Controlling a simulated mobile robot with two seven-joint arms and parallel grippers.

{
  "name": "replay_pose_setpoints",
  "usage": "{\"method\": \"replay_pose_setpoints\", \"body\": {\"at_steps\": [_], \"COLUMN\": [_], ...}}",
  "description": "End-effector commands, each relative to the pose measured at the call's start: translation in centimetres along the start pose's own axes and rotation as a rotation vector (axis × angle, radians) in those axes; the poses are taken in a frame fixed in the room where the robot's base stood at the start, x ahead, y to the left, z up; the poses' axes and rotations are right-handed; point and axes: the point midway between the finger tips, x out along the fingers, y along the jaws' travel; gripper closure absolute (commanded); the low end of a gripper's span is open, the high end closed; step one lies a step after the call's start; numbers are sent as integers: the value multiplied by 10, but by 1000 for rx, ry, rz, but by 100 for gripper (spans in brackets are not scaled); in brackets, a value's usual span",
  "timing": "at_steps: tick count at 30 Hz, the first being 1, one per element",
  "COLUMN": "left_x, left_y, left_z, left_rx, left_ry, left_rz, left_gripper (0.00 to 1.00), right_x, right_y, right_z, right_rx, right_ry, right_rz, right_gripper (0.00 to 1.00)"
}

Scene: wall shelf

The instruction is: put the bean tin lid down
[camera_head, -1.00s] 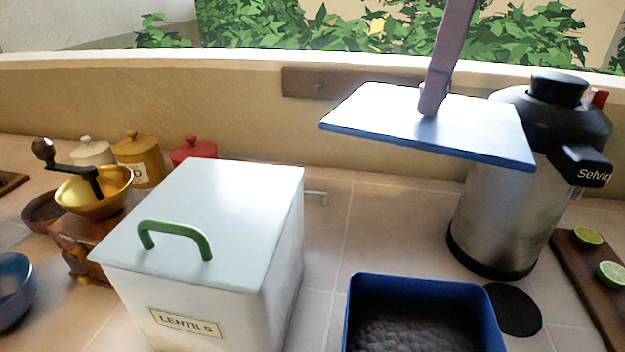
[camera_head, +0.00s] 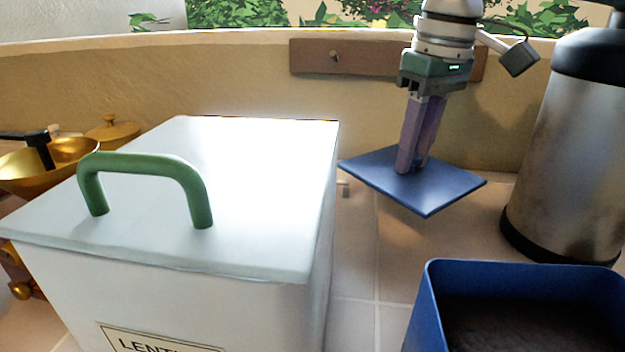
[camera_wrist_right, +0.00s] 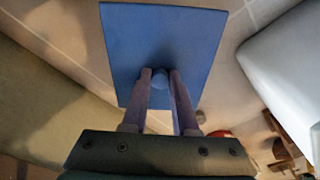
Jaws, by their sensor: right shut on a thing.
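The bean tin lid (camera_head: 440,189) is a flat blue square plate, low over the tiled counter behind the blue tin in the head view. My right gripper (camera_head: 412,168) points down and is shut on the lid's knob. The lid also shows in the right wrist view (camera_wrist_right: 165,35), with the knob between the fingers of the right gripper (camera_wrist_right: 160,80). I cannot tell whether the lid touches the counter. The open blue tin (camera_head: 432,300), with dark contents, stands at the lower right. My left gripper is not in view.
A white lentils tin (camera_head: 250,210) with a green handle stands left of the lid. A steel flask (camera_head: 570,150) stands to the right. A wall with a wooden rail (camera_head: 340,57) runs behind. Bare tiles (camera_head: 365,265) lie in front of the lid.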

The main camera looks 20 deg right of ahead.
Motion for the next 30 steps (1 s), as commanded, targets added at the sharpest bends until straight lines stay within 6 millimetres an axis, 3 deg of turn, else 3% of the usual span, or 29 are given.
{"method": "replay_pose_setpoints", "body": {"at_steps": [3,8,15,28,29,30], "left_x": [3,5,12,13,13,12], "left_y": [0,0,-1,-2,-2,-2], "left_z": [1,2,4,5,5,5], "left_rx": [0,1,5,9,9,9], "left_ry": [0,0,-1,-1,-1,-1], "left_rz": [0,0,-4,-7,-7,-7], "left_gripper": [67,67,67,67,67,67], "right_x": [23,36,72,78,78,78], "right_y": [0,-1,-1,-1,-1,-1], "right_z": [3,4,9,9,9,9], "right_rx": [-1,-3,-2,-2,-2,-2], "right_ry": [-1,-1,-1,1,2,2], "right_rz": [0,0,-1,-1,0,0], "right_gripper": [100,100,100,100,71,66]}}
